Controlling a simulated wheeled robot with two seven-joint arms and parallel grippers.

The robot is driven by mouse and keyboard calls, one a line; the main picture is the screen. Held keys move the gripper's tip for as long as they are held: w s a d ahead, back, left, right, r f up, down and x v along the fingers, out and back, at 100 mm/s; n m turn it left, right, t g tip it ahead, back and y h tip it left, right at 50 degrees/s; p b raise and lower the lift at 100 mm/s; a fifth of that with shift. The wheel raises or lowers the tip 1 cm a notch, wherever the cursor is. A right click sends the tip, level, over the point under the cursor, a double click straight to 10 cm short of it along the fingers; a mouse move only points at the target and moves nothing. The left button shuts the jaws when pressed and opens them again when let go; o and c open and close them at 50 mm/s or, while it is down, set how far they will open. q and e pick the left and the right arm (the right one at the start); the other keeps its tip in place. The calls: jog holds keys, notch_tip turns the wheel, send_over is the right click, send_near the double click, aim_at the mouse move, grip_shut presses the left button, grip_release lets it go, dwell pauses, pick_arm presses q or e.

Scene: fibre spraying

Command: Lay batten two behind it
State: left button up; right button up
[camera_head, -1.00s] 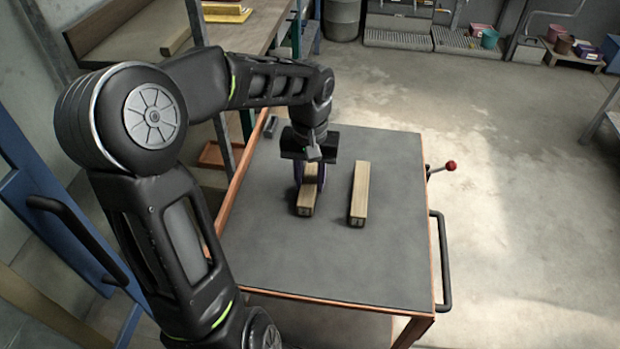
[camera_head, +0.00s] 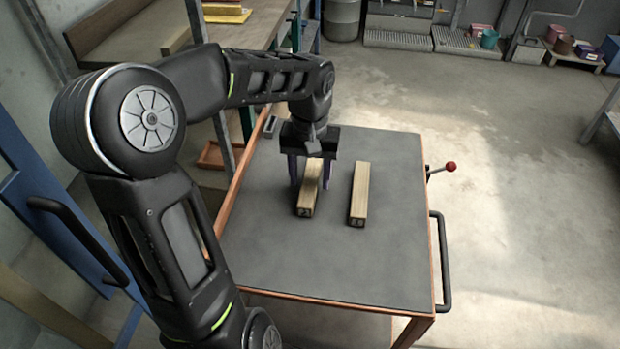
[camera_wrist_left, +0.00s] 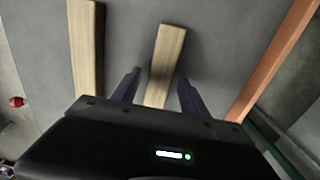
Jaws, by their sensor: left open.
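Two pale wooden battens lie on the grey table top, roughly side by side with a gap between them. The left batten (camera_head: 308,200) is partly hidden by my left gripper (camera_head: 310,184). The right batten (camera_head: 359,195) lies clear of it. My left gripper is open, its two dark purple fingers apart on either side of the left batten. In the left wrist view, the left batten (camera_wrist_left: 166,52) passes between the fingers (camera_wrist_left: 158,78), with a gap at each side. The other batten (camera_wrist_left: 86,45) lies further left there. The marks on the batten ends are too small to read.
The table top (camera_head: 330,265) is bare in front of the battens and has a wooden rim. A red-knobbed lever (camera_head: 450,166) and black handle (camera_head: 443,260) stick out at its right side. A workbench (camera_head: 120,35) stands behind at left.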

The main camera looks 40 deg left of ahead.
aim_at(310, 180)
pick_arm(q)
notch_tip(310, 180, up, 11)
jog(key=shift+p, duration=0.45)
